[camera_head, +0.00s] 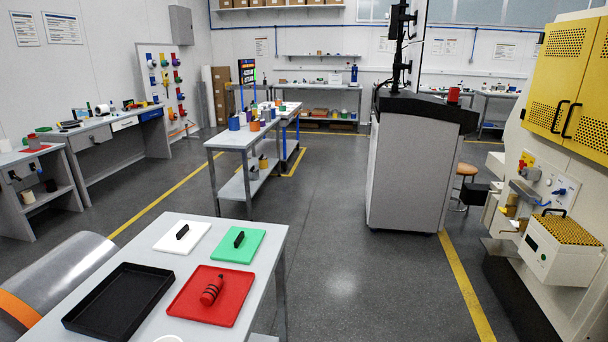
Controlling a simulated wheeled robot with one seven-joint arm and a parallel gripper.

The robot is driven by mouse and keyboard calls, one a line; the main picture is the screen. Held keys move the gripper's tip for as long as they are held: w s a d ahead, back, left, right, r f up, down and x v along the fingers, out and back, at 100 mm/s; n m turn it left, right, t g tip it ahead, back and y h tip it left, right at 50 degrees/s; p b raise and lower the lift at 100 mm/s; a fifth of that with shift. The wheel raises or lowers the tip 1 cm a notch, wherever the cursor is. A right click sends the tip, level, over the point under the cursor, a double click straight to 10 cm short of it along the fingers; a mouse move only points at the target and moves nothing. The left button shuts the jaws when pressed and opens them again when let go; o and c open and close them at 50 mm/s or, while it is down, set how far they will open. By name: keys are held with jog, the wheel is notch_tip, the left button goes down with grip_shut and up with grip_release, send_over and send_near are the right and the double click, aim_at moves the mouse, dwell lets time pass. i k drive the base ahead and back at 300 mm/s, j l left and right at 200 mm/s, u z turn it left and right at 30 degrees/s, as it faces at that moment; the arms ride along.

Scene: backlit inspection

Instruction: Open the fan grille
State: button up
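No part is labelled as the fan grille, and I cannot tell for sure which one it is. On the pale machine at the right, a yellow perforated lid (567,228) with a black handle (549,212) sits shut on a white box (545,252). Above it, yellow perforated doors (568,60) with two upright black handles (566,117) are closed. My gripper is not in view.
A near table bears a black tray (72,322), a red tray (192,314) with a red object (211,291), and white and green boards. A tall grey cabinet (398,178) stands mid-room. Grey floor (350,285) lies open between table and machine.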

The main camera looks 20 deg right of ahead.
aim_at(564, 228)
jog(key=i+l+z, duration=0.2)
jog(key=i, duration=0.45)
jog(key=i+l+z, duration=0.15)
jog(key=i, duration=0.55)
jog(key=i+l+z, duration=0.15)
jog(key=l, duration=0.35)
jog(key=i+l+z, duration=0.15)
jog(key=i+l, duration=0.2)
jog(key=i+l+z, duration=0.15)
jog(key=i+l, duration=0.15)
jog(key=l, duration=0.2)
